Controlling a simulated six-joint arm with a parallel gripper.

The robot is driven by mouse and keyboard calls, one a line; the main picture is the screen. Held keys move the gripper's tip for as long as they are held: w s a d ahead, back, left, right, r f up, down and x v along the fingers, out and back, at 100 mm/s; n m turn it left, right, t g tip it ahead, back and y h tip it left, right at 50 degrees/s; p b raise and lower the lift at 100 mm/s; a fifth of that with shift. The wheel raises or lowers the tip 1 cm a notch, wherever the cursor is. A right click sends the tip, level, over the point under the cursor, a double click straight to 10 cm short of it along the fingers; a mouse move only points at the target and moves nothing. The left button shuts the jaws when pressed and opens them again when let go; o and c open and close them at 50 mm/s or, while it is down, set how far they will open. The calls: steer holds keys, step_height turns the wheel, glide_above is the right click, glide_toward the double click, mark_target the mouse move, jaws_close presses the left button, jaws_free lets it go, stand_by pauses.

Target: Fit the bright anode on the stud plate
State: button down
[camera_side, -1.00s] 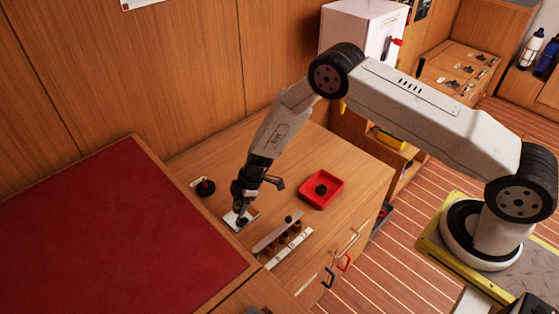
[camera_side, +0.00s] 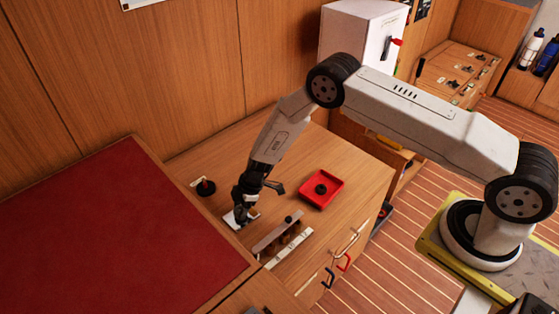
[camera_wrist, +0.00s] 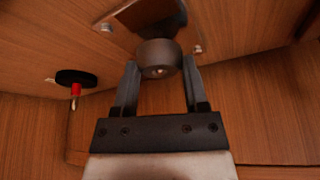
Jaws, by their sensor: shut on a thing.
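The anode (camera_wrist: 158,57) is a dull grey round piece with a small hole in its end face. My gripper (camera_wrist: 160,68) is shut on it, one finger on each side. The stud plate (camera_side: 231,222) is a small pale square on the bench top under my gripper in the side view. In the wrist view the plate (camera_wrist: 125,13) looks dark and shiny, with small studs or screws near its corners. The anode overlaps the plate's edge there; I cannot tell whether they touch. In the side view my gripper (camera_side: 243,212) largely hides the anode.
A red tray (camera_side: 337,196) holding a dark round piece stands to the right. A black disc with a red stem (camera_side: 206,187) lies to the left. A rack with brown cylinders (camera_side: 285,239) and a white strip (camera_side: 293,247) lie toward the front edge. A red-topped surface (camera_side: 110,230) adjoins at left.

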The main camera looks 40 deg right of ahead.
steer(key=shift+f, duration=0.6)
jaws_free()
steer(key=shift+r, duration=3)
steer(key=shift+r, duration=0.1)
steer(key=shift+v, duration=3.85)
